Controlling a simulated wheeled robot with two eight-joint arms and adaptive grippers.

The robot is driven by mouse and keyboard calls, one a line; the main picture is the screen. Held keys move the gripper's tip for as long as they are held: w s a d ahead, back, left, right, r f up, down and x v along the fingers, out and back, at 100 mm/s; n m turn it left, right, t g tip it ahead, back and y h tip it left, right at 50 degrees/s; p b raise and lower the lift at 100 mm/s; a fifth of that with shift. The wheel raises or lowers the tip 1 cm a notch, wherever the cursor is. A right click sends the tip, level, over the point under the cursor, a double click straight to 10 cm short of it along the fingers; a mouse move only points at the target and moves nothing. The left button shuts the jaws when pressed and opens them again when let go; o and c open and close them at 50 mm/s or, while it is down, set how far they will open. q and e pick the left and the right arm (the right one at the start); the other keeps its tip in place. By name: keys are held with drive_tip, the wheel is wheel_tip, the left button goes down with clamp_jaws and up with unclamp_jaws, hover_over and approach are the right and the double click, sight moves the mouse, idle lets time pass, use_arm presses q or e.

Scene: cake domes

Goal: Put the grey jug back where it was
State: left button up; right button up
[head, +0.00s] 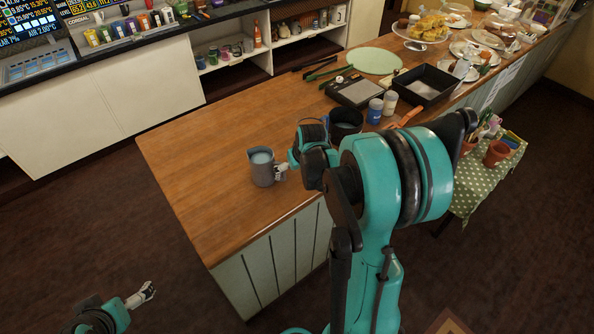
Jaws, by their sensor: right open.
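A grey jug (263,168) stands upright on the near left part of the wooden counter (205,150). Something pale shows inside its top. My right gripper (281,172) is at the right side of the jug, low by its wall. It is open, and its fingers are small here, so I cannot tell whether they touch the jug. My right arm hides part of the counter behind it. My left gripper (148,291) is at the lower left, over the floor and away from the counter. Its fingers are too small to read.
A dark pot (345,122) stands behind my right arm. A blue jar (375,111), a white-topped jar (390,103), a scale (355,91) and a black tray (432,84) are further back. The counter left of the jug is clear.

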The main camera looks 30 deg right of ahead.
drive_tip(key=shift+f, duration=0.35)
drive_tip(key=shift+r, duration=0.15)
drive_tip(key=shift+v, duration=3.65)
drive_tip(key=shift+s, duration=0.1)
drive_tip(key=s+a+r+n+t+b, duration=0.1)
drive_tip(key=s+a, duration=0.6)
drive_tip(key=a, duration=0.2)
drive_tip(key=s+a+r+n+t+y, duration=0.1)
drive_tip(key=s+a, duration=0.6)
drive_tip(key=a, duration=0.2)
drive_tip(key=shift+a+r+n+t+b, duration=0.2)
drive_tip(key=shift+r+n+t+b, duration=0.1)
drive_tip(key=shift+t+b, duration=0.1)
drive_tip(key=shift+f, duration=0.1)
